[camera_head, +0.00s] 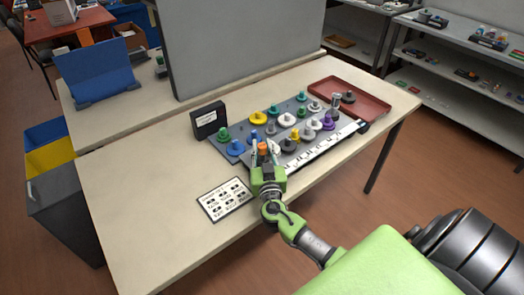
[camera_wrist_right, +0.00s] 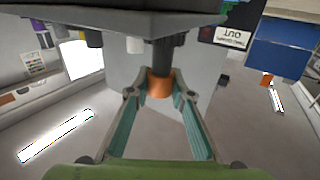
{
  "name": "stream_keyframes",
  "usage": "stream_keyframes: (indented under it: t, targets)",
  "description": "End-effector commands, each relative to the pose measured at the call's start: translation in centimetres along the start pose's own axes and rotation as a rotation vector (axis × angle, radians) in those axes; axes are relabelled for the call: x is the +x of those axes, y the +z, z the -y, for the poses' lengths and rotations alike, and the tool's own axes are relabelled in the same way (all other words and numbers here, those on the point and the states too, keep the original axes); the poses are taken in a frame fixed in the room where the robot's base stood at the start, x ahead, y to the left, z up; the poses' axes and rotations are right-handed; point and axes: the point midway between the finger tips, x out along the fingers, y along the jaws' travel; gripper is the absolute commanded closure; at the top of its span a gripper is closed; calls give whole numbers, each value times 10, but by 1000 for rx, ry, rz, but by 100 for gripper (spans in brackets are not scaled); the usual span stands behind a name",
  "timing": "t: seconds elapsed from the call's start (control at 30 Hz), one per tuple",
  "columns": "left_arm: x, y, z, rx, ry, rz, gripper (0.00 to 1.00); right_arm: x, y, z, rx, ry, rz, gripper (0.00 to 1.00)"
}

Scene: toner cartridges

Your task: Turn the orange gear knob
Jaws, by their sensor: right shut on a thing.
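The orange gear knob (camera_head: 263,149) sits at the front edge of the grey gear board (camera_head: 226,149), and only its top shows between my fingers. My right gripper (camera_head: 264,154) reaches it from the front of the table and is shut on it. In the right wrist view the orange knob (camera_wrist_right: 160,84) is a short cylinder on a dark shaft, with the teal-padded fingertips of my right gripper (camera_wrist_right: 160,93) at its two sides. The gear under the knob is hidden by the gripper. My left gripper is not in view.
Several coloured gear knobs stand close by, including a blue one (camera_head: 235,147), a yellow one (camera_head: 257,118) and a purple one (camera_head: 328,121). A black box (camera_head: 208,119), a white label sheet (camera_head: 226,199) and a red tray (camera_head: 374,106) lie around. The table's left front is clear.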

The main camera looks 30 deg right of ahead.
Motion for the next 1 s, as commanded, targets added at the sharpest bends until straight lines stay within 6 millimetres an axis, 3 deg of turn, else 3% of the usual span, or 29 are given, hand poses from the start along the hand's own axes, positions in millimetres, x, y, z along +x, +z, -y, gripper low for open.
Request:
stream_keyframes:
  t: [0.1,0.4,1.0]
  targets:
    - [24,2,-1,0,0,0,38,0,7,-2,-3,-87,-5,100]
    - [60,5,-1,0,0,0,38,0,4,-2,-2,-361,-5,100]
    - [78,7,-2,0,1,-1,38,2,1,-1,-5,-839,-1,100]
